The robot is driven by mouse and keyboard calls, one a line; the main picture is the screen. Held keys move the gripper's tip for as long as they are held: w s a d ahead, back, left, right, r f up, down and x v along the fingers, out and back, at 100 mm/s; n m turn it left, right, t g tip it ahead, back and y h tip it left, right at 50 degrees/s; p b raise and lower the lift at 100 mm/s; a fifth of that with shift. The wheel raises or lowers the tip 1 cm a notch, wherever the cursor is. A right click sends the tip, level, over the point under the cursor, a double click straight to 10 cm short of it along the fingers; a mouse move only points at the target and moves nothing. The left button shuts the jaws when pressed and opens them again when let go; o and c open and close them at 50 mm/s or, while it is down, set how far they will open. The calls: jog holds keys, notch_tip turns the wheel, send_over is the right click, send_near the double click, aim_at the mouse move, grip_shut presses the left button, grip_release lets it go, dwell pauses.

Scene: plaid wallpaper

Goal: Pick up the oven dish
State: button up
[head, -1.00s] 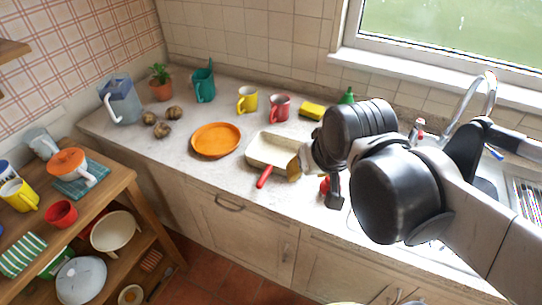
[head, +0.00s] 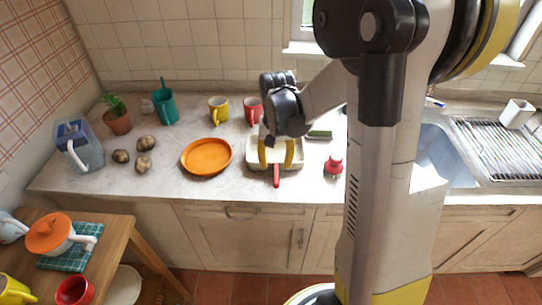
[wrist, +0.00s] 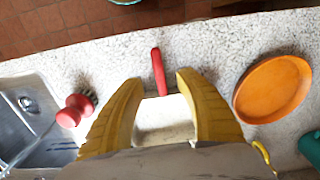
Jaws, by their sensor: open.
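The oven dish (head: 299,154) is a cream, shallow rectangular dish on the counter. A red handle (head: 276,180) sticks out from its front edge; I cannot tell whether it belongs to the dish. My gripper (head: 276,162) points down over the dish, with its yellow fingers apart. In the wrist view the cream dish (wrist: 163,120) shows between the fingers of my gripper (wrist: 160,80), with the red handle just beyond the tips. The gripper body hides part of the dish, and I cannot tell whether the fingers touch it.
An orange plate (head: 207,157) lies left of the dish. Yellow (head: 218,109) and red (head: 253,109) mugs stand behind. A red-handled brush (wrist: 75,108) is on the other side, near the sink (head: 440,155). Bare counter lies in front of the plate.

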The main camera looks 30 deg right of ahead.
aim_at(276, 175)
notch_tip(276, 175, down, 7)
jog(key=shift+s+r+b, duration=0.1)
jog(key=shift+r+b, duration=0.1)
jog(key=shift+b, duration=1.05)
jog(key=shift+r, duration=0.1)
grip_shut()
